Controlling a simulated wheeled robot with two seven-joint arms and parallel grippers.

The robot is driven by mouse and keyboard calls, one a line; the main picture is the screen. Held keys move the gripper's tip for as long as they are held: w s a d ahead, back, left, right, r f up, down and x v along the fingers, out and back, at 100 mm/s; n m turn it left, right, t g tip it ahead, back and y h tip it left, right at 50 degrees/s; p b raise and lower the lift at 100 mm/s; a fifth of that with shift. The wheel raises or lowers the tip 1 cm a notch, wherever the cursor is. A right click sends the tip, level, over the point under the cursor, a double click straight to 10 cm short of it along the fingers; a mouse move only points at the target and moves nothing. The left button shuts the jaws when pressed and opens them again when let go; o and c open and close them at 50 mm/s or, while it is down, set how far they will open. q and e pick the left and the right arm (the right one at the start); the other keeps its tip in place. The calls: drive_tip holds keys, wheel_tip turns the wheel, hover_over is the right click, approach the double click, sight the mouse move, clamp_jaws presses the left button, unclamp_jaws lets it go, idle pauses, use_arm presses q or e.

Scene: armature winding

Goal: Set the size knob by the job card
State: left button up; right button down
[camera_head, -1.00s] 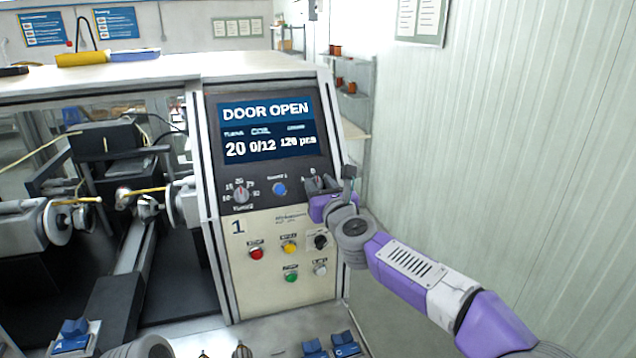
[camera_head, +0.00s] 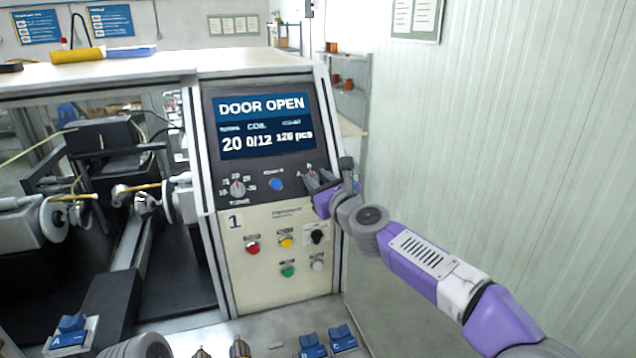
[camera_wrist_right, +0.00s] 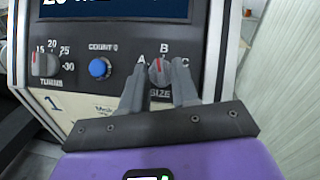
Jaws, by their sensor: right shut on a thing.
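The size knob (camera_wrist_right: 160,72) is on the machine's dark control panel, with the letters A, B and C around it in the right wrist view. Its red mark points up, close to B. My right gripper (camera_wrist_right: 157,84) has its two fingers on either side of the knob and is shut on it. In the head view my right gripper (camera_head: 315,183) covers most of the knob. I cannot make out a job card.
The turns knob (camera_head: 237,188) and the blue count button (camera_wrist_right: 100,68) sit left of the size knob. Below are red (camera_head: 252,248), yellow and green buttons and a black switch (camera_head: 317,237). Blue lettered holders (camera_head: 342,338) stand on the front ledge. A pale wall is at right.

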drive_tip(key=n+g+y, duration=0.1)
drive_tip(key=n, duration=0.1)
drive_tip(key=shift+w+d+n+p, duration=0.1)
drive_tip(key=shift+d+n+p, duration=0.05)
drive_tip(key=shift+n+p, duration=0.15)
drive_tip(key=shift+r+n+g+y+p, duration=0.2)
drive_tip(key=shift+n+g+y+p, duration=0.4)
drive_tip(key=shift+n, duration=0.6)
drive_tip(key=n+g+p, duration=0.1)
drive_tip(key=n+p, duration=0.1)
drive_tip(key=n+g+y+p, duration=0.1)
drive_tip(key=n+p, duration=0.1)
drive_tip(key=shift+w+d+r+n+p, duration=0.15)
drive_tip(key=shift+n+p, duration=0.25)
drive_tip(key=shift+n+g+p, duration=0.9)
drive_tip(key=shift+n+p, duration=0.1)
drive_tip(key=shift+p, duration=0.1)
drive_tip(key=shift+f, duration=0.2)
drive_tip(key=c, duration=1.2)
unclamp_jaws()
drive_tip(key=shift+f, duration=0.1)
drive_tip(key=shift+o, duration=0.2)
drive_tip(key=shift+w, duration=0.1)
drive_tip(key=shift+w, duration=0.1)
